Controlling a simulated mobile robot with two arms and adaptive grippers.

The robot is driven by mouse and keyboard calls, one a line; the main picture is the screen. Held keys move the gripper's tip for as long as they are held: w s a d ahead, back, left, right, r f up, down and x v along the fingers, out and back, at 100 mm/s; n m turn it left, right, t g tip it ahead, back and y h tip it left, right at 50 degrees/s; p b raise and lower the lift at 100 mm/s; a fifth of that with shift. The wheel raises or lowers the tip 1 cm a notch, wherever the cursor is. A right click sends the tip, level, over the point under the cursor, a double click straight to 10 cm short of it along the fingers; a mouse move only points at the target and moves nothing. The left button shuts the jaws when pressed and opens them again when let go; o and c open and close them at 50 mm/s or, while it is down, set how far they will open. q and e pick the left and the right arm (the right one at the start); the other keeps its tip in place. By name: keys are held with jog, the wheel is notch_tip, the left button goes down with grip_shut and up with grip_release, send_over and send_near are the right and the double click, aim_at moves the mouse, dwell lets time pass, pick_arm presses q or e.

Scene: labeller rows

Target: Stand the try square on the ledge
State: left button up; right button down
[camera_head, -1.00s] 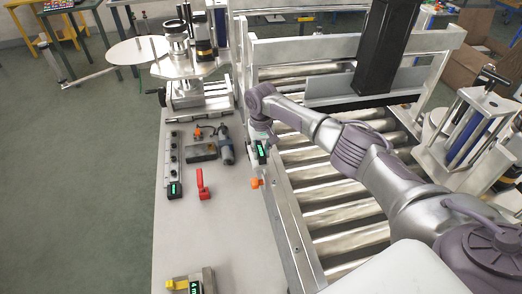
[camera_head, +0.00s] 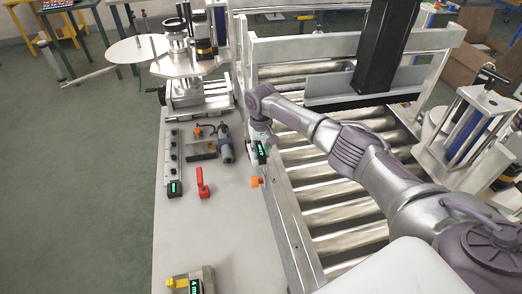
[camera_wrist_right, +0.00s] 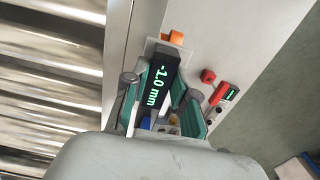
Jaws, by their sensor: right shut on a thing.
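My right gripper (camera_head: 258,138) is at the edge of the conveyor, pointing down. In the right wrist view its two teal fingers (camera_wrist_right: 160,108) are on either side of a black display box (camera_wrist_right: 161,80) reading -1.0 mm, and are shut. The box also shows in the head view (camera_head: 262,150). An orange piece (camera_head: 255,182) and a pale plate lie just beyond it. I cannot make out for sure which thing is the try square; the fingers hide much of what they grip. The ledge is not clearly told apart from the conveyor's side rail (camera_head: 291,228). My left gripper is out of view.
On the grey bench (camera_head: 225,240) lie a metal rail (camera_head: 173,160) with a display, a red piece (camera_head: 202,183), a grey block and a motor-like tool (camera_head: 225,145). A yellow-and-grey gauge stands at the front. Conveyor rollers (camera_head: 335,215) fill the right. Bench front is mostly clear.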

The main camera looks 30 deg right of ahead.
jog(key=shift+f, duration=0.25)
jog(key=c, duration=0.8)
grip_release()
jog(key=shift+c, duration=0.2)
jog(key=s+r+p, duration=0.3)
jog(key=r+p, duration=0.7)
jog(key=r, duration=0.8)
jog(key=shift+a, duration=0.4)
jog(key=shift+f, duration=0.1)
